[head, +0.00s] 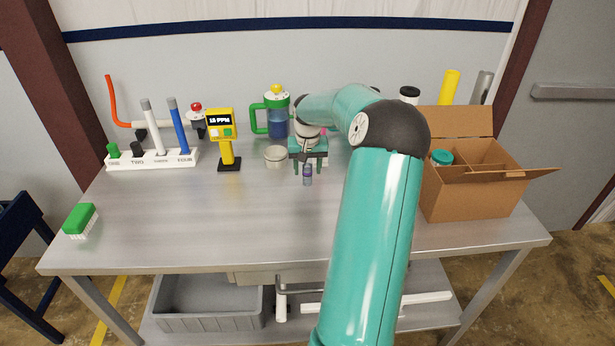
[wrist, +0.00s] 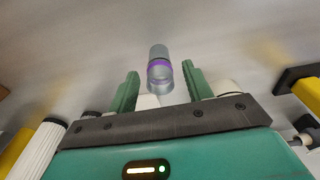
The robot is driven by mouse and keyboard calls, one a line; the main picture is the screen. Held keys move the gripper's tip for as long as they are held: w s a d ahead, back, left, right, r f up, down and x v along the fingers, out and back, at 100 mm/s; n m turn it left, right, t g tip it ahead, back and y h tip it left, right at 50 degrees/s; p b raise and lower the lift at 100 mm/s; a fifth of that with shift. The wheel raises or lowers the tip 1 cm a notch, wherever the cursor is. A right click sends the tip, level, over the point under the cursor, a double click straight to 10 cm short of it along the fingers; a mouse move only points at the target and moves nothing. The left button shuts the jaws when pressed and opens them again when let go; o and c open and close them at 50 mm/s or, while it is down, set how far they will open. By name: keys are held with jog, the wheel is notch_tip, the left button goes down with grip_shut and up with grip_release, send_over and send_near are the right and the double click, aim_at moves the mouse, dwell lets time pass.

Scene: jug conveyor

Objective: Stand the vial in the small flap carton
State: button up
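The vial (head: 308,175) is a small clear cylinder with a purple band. It stands on the grey table just in front of my gripper (head: 309,165). In the wrist view the vial (wrist: 159,75) shows between and slightly beyond the tips of the two green fingers (wrist: 160,85). The fingers are apart, with a gap on each side of the vial. The brown flap carton (head: 466,198) stands open at the right of the table, with dividers inside. A teal-lidded item (head: 442,157) sits in its back-left compartment.
A round pale tin (head: 275,157) stands left of my gripper, with a green-handled jug (head: 277,120) behind. A yellow meter (head: 224,145), a labelled white rack (head: 152,160) and a green brush (head: 80,220) are further left. The table's front middle is clear.

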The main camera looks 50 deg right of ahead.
grip_shut()
jog(key=shift+r, duration=0.15)
